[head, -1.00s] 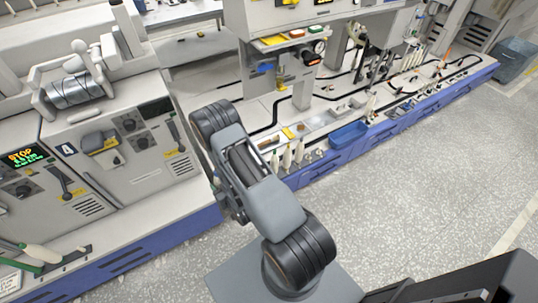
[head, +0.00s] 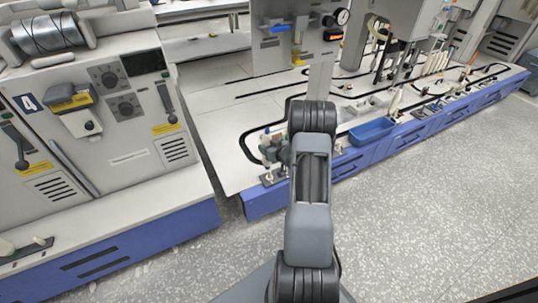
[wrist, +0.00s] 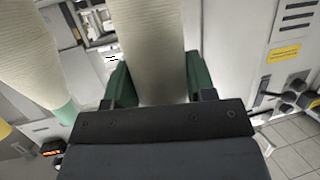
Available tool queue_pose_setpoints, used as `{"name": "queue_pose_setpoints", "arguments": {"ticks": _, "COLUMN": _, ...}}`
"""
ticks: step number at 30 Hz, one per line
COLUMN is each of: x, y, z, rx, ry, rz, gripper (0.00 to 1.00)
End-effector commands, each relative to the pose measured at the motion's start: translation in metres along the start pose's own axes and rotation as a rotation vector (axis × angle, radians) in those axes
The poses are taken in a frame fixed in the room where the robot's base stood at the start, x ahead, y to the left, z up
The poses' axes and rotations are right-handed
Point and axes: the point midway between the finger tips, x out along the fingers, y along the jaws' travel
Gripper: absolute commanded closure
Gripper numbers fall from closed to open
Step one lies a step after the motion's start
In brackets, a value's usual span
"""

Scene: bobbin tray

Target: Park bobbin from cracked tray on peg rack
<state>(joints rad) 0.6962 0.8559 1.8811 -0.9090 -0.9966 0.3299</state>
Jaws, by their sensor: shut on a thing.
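My gripper (wrist: 157,78) shows in the wrist view with its green fingers on both sides of a cream, yarn-wound bobbin (wrist: 150,40). It is shut on this bobbin, whose upper part runs out of the frame. A second cream bobbin (wrist: 32,55) with a teal base stands to its left, apart from the fingers. In the head view my arm hides most of the gripper and the held bobbin. A dark peg rack (head: 272,178) sits at the bench's near edge, partly behind my arm. I cannot make out a cracked tray.
A blue bin (head: 371,131) stands on the bench right of my arm. The grey machine (head: 100,130) with knobs and levers fills the left. Another pegged strip (head: 32,250) lies on its ledge at lower left. The speckled floor (head: 440,210) at right is clear.

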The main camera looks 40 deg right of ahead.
Motion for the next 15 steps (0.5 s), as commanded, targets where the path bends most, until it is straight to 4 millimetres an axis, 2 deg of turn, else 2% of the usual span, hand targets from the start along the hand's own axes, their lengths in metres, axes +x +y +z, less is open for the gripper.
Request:
{"name": "queue_pose_setpoints", "arguments": {"ticks": 4, "x": 0.0, "y": 0.008, "z": 0.006, "rx": 0.001, "ry": 0.001, "rz": 0.003, "gripper": 0.76}}
{"name": "queue_pose_setpoints", "arguments": {"ticks": 15, "x": 0.007, "y": 0.008, "z": 0.029, "rx": 0.001, "ry": 0.001, "rz": 0.002, "gripper": 0.76}}
